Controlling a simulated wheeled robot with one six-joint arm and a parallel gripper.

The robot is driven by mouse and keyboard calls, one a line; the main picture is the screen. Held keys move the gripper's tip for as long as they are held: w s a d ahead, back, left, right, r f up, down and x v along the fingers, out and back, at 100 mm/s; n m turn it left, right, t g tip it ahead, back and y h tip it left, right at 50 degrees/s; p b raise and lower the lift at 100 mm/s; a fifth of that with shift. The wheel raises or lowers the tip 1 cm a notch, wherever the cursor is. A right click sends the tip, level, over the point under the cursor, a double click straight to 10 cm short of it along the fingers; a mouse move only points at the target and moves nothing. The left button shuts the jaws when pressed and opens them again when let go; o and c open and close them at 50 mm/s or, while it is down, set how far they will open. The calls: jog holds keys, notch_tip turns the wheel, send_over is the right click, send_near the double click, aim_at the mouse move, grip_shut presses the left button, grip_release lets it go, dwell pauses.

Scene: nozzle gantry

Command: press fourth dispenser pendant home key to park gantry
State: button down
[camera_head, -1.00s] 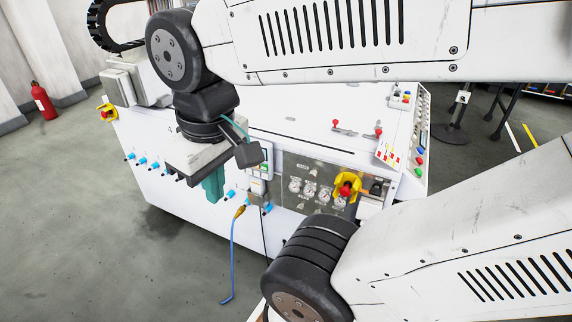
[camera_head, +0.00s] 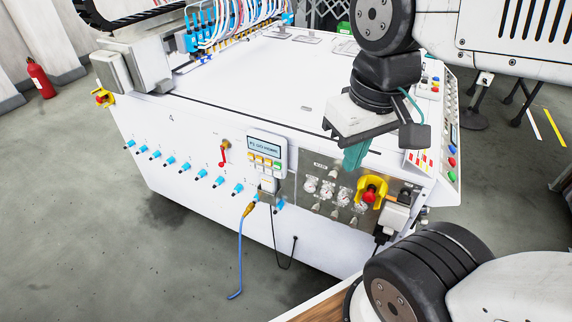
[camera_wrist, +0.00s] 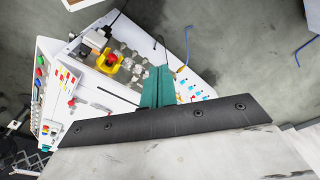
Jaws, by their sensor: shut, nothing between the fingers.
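The pendant (camera_head: 266,150) is a small white box on the front face of the white machine. It has a lit screen (camera_head: 265,146) whose text seems to include "GO HOME", and small coloured keys below it, several yellow and at least one green. Key labels are too small to read. My gripper (camera_head: 354,157) has teal fingers, shut and empty. In the head view it appears right of the pendant, over the machine's front top edge, apart from the pendant. In the wrist view the fingers (camera_wrist: 157,88) point toward the machine, and I cannot make out the pendant there.
A yellow-collared red emergency button (camera_head: 370,192) sits among gauges (camera_head: 327,190) on the front panel. A red-handled valve (camera_head: 223,153) is left of the pendant. Blue fittings line the front below. A blue hose (camera_head: 240,255) hangs to the floor. Open floor lies front left.

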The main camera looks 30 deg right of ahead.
jog(key=w+d+f+n+g+h, duration=0.1)
jog(key=w+d+f+n+h, duration=0.3)
jog(key=w, duration=0.5)
jog(key=n+t+h, duration=0.4)
jog(key=n, duration=0.9)
send_near(278, 166)
jog(key=s+a+f, duration=0.4)
jog(key=a+f, duration=0.1)
jog(key=f, duration=0.1)
jog(key=shift+d+f, duration=0.15)
jog(key=shift+d, duration=0.05)
jog(key=shift+w+d, duration=0.85)
jog(key=shift+d, duration=0.35)
jog(key=shift+w+d, duration=0.9)
jog(key=shift+d, duration=0.3)
jog(key=shift+w+d, duration=0.85)
jog(key=shift+d, duration=0.35)
jog(key=shift+d, duration=0.1)
